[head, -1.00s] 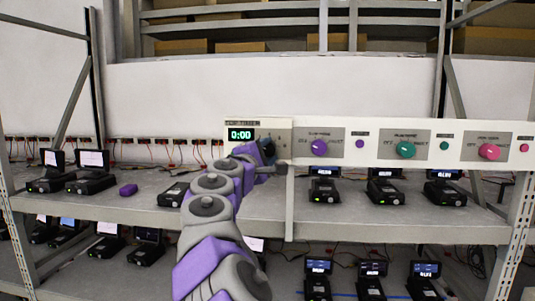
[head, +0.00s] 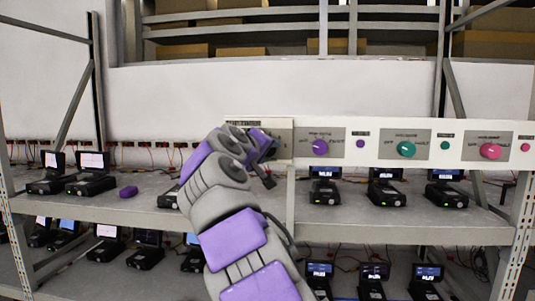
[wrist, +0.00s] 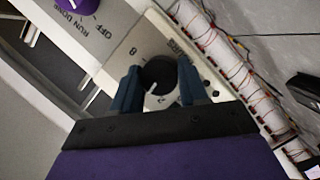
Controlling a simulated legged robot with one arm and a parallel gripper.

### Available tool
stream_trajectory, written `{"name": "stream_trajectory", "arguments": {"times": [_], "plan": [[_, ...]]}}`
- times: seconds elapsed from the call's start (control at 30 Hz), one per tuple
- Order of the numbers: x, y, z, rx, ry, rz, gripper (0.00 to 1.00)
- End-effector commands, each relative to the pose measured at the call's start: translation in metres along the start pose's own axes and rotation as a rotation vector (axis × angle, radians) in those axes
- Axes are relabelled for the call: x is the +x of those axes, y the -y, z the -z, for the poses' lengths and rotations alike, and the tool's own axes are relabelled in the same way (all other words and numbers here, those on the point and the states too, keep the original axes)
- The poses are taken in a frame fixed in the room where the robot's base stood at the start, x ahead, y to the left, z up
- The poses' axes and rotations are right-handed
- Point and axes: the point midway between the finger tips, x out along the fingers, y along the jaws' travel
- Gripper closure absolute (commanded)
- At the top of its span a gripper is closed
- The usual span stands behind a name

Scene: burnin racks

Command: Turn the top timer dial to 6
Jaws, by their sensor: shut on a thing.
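The timer dial is a round black knob (wrist: 159,72) on a light panel, seen in the wrist view. My gripper (wrist: 159,68) has its two blue fingers on opposite sides of the knob and is shut on it. A white mark on the knob points toward the lower left of that view. A printed 8 shows by the left finger; other numbers are partly hidden or too small to read. In the head view my gripper (head: 268,150) is at the timer panel (head: 282,128) and my arm hides the dial and the green display.
To the right along the same strip are purple (head: 320,147), teal (head: 406,149) and pink (head: 490,151) knobs, with small buttons between. Black devices (head: 386,190) stand on the shelf below.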

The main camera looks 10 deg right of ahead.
Motion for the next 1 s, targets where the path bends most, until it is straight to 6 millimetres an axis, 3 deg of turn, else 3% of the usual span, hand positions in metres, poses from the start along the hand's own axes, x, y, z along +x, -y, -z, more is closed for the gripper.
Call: {"name": "stream_trajectory", "arguments": {"times": [0.6,1.0], "plan": [[0.0005,0.0006,-0.0006,0.542,0.025,0.193,0.87],[0.0001,-0.0013,-0.001,0.769,0.036,0.269,0.87]]}}
